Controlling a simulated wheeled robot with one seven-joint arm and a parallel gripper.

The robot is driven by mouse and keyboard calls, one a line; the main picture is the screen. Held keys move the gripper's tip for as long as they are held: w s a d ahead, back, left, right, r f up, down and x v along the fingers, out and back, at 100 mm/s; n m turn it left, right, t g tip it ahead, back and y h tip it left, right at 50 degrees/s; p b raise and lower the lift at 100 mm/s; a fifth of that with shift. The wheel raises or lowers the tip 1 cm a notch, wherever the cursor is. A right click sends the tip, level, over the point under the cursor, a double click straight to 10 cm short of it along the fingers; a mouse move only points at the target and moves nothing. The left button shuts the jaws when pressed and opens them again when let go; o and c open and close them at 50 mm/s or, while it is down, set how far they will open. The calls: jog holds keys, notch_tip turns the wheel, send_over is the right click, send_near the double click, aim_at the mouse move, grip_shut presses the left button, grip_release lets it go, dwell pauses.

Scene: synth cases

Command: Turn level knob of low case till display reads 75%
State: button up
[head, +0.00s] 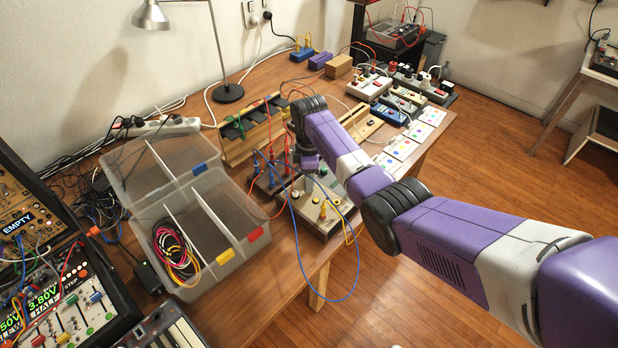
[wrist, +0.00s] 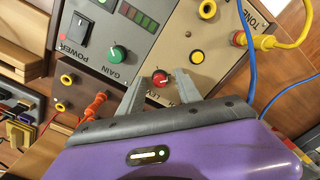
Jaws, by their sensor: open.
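A small red knob (wrist: 161,78) with a white mark sits on a beige case panel (wrist: 225,80) in the wrist view. The lettering below it is partly covered and looks like the start of "LEVEL". My gripper (wrist: 158,84) is open, with one grey finger on each side of this knob; I cannot tell whether they touch it. A beige case (head: 322,222) stands near the table's front edge in the head view, with my arm's end above it. My fingertips are hard to make out there. I see no percent reading in either view.
A green GAIN knob (wrist: 118,54), a black POWER switch (wrist: 83,28) and a yellow button (wrist: 197,57) are close by. A blue cable (wrist: 247,60) and a yellow plug (wrist: 285,43) lie to the right. A clear divided box (head: 190,215) stands left of the case.

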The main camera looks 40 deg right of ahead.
grip_shut()
jog(key=shift+m, duration=0.3)
jog(key=m+p, duration=0.1)
jog(key=m, duration=0.1)
jog(key=shift+r+m, duration=0.1)
jog(key=shift+m, duration=0.3)
jog(key=m, duration=0.3)
jog(key=shift+m, duration=0.4)
jog(key=m+p, duration=0.1)
jog(key=m, duration=0.5)
jog(key=shift+m, duration=0.3)
